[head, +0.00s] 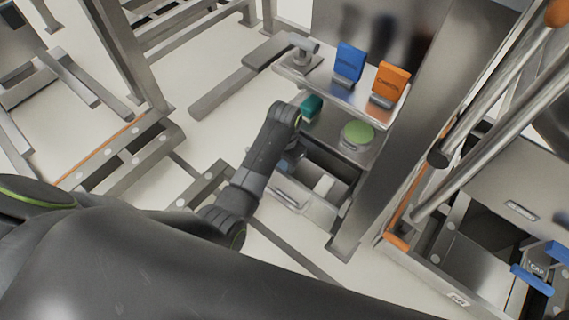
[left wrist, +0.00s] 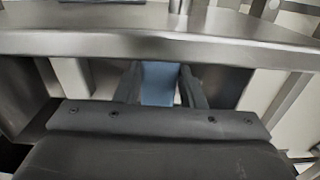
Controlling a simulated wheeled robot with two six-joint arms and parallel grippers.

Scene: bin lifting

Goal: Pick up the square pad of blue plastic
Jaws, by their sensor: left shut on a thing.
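The square pad of blue plastic (left wrist: 160,84) shows in the left wrist view as a flat blue piece between the two dark fingers of my left gripper (left wrist: 161,90). My left gripper is shut on it, just beyond and below a metal shelf edge. In the head view my left gripper (head: 291,156) is beside the lower shelf, above the open drawer, and mostly hidden by my own arm. Only a dull blue patch shows there. Whether the pad touches anything below cannot be told. My right gripper is not in view.
The upper shelf (head: 335,90) holds an upright blue item (head: 350,62) and an orange one (head: 390,80). Below it are a teal block (head: 311,106) and a round green pad (head: 357,133). The open drawer (head: 305,204) holds a white item (head: 323,185). Metal bars stand right.

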